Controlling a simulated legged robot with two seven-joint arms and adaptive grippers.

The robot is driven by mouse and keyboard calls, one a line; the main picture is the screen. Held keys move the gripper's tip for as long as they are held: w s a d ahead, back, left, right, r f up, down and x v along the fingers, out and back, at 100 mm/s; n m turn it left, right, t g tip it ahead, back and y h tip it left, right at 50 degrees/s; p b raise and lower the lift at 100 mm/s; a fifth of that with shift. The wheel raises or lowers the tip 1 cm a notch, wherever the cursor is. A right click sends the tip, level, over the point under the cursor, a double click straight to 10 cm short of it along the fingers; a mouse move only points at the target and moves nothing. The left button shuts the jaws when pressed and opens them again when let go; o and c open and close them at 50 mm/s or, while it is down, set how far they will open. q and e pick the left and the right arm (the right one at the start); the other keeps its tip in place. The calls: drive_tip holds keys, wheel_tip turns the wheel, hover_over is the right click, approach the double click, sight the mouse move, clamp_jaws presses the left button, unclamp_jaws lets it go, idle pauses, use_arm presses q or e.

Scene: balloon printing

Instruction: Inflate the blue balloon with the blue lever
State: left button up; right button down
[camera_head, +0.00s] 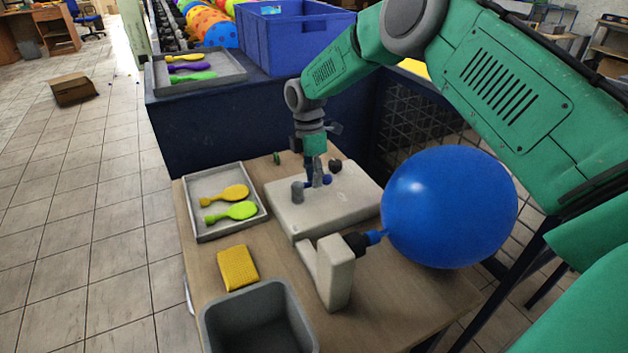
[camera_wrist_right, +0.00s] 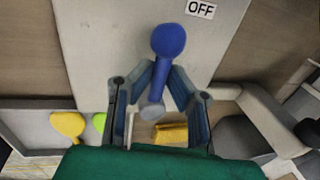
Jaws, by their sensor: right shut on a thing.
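The blue balloon (camera_head: 448,207) is large and round, with its neck on the dark nozzle (camera_head: 358,242) of a beige stand (camera_head: 333,272). The blue lever (camera_wrist_right: 168,42) rises from a pale control box (camera_head: 345,203); its round knob also shows in the head view (camera_head: 327,180). My right gripper (camera_wrist_right: 162,76) is shut on the blue lever, with a finger on each side of the stem. In the head view, my right gripper (camera_head: 316,180) points down over the box. My left gripper is in neither view.
A grey tray (camera_head: 206,236) holds a yellow balloon (camera_head: 226,195) and a green balloon (camera_head: 232,212). A yellow sponge (camera_head: 238,268) and a grey bin (camera_head: 211,318) sit at the near left. A blue crate (camera_head: 290,42) and another tray (camera_head: 228,79) stand behind.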

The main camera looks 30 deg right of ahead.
drive_tip(key=shift+w+d+r, duration=0.1)
drive_tip(key=shift+w+r, duration=0.2)
drive_tip(key=shift+w, duration=0.05)
drive_tip(key=c, duration=1.8)
unclamp_jaws()
drive_tip(key=shift+o, duration=1.3)
drive_tip(key=shift+s+f, duration=0.1)
drive_tip(key=shift+f, duration=0.05)
drive_tip(key=v, duration=1.2)
drive_tip(key=shift+d, duration=0.1)
